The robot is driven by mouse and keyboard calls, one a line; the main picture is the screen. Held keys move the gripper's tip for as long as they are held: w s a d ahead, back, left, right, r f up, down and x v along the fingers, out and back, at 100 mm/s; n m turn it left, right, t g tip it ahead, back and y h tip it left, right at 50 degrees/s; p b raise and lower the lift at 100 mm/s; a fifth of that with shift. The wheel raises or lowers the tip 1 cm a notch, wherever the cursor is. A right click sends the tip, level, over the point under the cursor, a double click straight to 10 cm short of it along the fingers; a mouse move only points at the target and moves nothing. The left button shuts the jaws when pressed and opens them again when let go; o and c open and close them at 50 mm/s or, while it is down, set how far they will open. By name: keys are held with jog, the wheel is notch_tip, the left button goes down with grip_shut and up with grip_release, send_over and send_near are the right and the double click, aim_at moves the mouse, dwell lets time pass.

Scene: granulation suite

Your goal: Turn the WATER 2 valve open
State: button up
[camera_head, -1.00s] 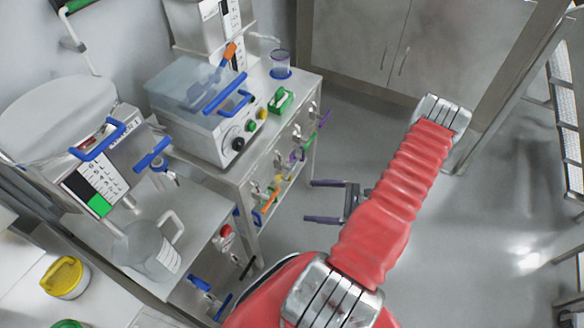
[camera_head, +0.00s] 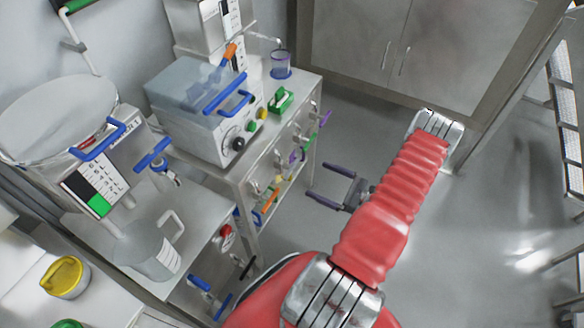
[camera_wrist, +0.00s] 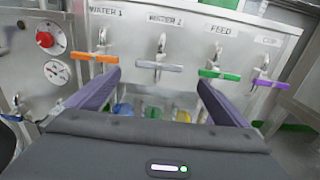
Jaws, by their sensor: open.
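The WATER 2 valve has a grey bar handle (camera_wrist: 160,66) below its metal stem, under the WATER 2 label on the steel panel in the wrist view. The handle lies roughly level across the picture. My gripper (camera_wrist: 158,80) is open and empty, its two purple fingers pointing at the panel on either side of this handle in the picture. No contact with the handle shows. In the head view my gripper (camera_head: 317,181) stands in front of the cabinet's valve side, with a gap to it. The grey handle is hard to make out there.
The WATER 1 valve's orange handle (camera_wrist: 94,58) is left of the grey one; the FEED valve's green handle (camera_wrist: 219,75) and a purple handle (camera_wrist: 262,83) are right. A red knob (camera_wrist: 44,40) is at far left. Open floor (camera_head: 375,135) lies right of the cabinet (camera_head: 235,172).

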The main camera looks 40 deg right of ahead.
aim_at(292, 168)
jog(key=x, duration=1.2)
jog(key=shift+w+f, duration=0.1)
jog(key=shift+w, duration=0.15)
jog(key=shift+c, duration=0.3)
